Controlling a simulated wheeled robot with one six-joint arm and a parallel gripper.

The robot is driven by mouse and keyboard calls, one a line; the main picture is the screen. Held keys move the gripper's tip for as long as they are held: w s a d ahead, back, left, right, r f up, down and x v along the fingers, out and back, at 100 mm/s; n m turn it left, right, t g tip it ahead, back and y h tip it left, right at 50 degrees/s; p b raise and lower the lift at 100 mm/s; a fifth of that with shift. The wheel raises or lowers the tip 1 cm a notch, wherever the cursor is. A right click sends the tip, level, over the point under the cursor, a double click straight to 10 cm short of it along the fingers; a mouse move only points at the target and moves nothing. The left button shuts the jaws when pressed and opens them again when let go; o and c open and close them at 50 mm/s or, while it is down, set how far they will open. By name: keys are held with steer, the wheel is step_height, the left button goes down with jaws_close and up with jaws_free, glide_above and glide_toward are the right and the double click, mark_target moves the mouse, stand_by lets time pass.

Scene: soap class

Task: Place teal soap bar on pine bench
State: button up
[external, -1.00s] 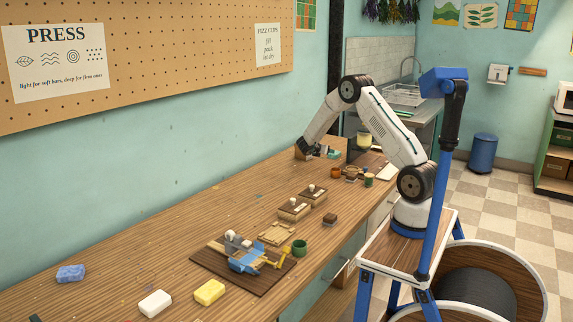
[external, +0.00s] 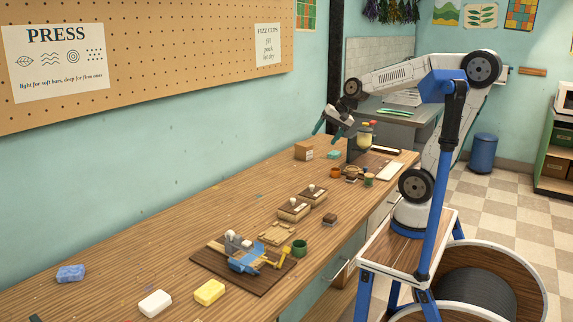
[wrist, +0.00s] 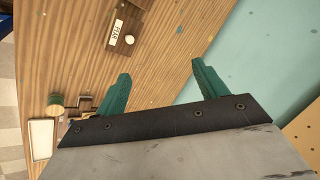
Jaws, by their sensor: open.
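The pine bench (external: 225,215) is the long wood-grained top along the teal wall; its bare grain also fills much of the wrist view (wrist: 160,75). My gripper (external: 328,132) is raised above the bench near the box and the bar. Its two teal fingers are spread with nothing between them, as the wrist view also shows (wrist: 160,70). I cannot make out the bar in the wrist view.
The cardboard box (external: 304,151) stands by the wall. Cups, small blocks and a pale tray (external: 391,172) sit to the right. Stamp blocks (external: 293,209), a blue press (external: 249,259), and white (external: 155,303), yellow (external: 209,291) and blue (external: 70,273) bars lie nearer.

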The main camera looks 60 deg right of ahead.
steer(key=s+d+f+n+g+h, duration=0.1)
steer(key=s+n, duration=0.3)
steer(key=s, duration=0.5)
steer(key=s+d+f+n+g+h, duration=0.1)
steer(key=s+n, duration=0.4)
steer(key=s, duration=0.5)
steer(key=f+g, duration=0.1)
steer(key=g, duration=0.1)
steer(key=shift+f+g, duration=0.15)
steer(key=shift+g, duration=0.15)
